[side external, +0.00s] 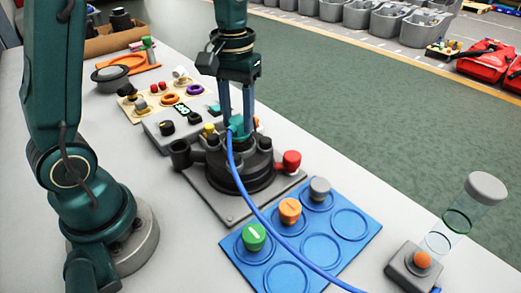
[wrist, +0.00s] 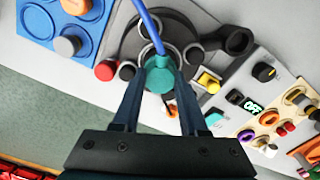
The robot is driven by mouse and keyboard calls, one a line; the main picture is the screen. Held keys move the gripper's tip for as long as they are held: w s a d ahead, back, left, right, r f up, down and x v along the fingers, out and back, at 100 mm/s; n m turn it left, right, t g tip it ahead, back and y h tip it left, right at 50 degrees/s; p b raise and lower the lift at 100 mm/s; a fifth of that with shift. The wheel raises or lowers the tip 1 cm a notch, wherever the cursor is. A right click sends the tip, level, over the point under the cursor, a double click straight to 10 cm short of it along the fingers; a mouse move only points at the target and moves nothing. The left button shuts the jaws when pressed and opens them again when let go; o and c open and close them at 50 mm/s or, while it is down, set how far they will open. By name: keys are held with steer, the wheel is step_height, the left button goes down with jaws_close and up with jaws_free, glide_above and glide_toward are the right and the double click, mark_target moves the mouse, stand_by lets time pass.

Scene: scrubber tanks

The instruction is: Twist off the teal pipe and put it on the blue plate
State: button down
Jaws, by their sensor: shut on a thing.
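The teal pipe (side external: 236,126) sits at the top of the dark round tank fixture (side external: 236,165), with a blue hose running from it. My gripper (side external: 236,120) points down over the fixture and is shut on the teal pipe. In the wrist view the teal pipe (wrist: 159,75) is between my two fingertips (wrist: 160,68). The blue plate (side external: 228,247) lies in front of the fixture, with a green, an orange and a grey cap in some of its round spots. The plate also shows in the wrist view (wrist: 88,8). I cannot tell whether the pipe is seated or loose.
A red knob (side external: 291,161) stands at the fixture's right. The blue hose (side external: 252,212) crosses the blue plate. A clear cylinder on a base with an orange button (side external: 422,259) stands at right. Panels with knobs (side external: 166,95) are behind. The right-hand spots of the plate look empty.

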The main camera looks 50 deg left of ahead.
mark_target(240, 121)
steer(key=shift+r, duration=0.7)
stand_by(0.3)
steer(key=shift+r, duration=2.45)
steer(key=shift+d+f, duration=0.25)
steer(key=shift+d, duration=0.05)
steer(key=s+d+f+m, duration=0.1)
steer(key=s+d+m, duration=0.15)
steer(key=d, duration=0.35)
steer(key=s+d+f+m, duration=0.1)
steer(key=s+d+m, duration=0.15)
steer(key=d, duration=0.45)
steer(key=shift+s+d+f, duration=0.65)
steer(key=shift+d+f, duration=1.1)
steer(key=shift+f, duration=0.05)
steer(key=shift+s+d+f, duration=0.7)
steer(key=shift+d+f, duration=1)
steer(key=shift+f, duration=0.05)
steer(key=shift+s+d+f, duration=0.65)
steer(key=shift+d+f, duration=1.1)
steer(key=shift+f, duration=0.05)
steer(key=shift+f, duration=0.15)
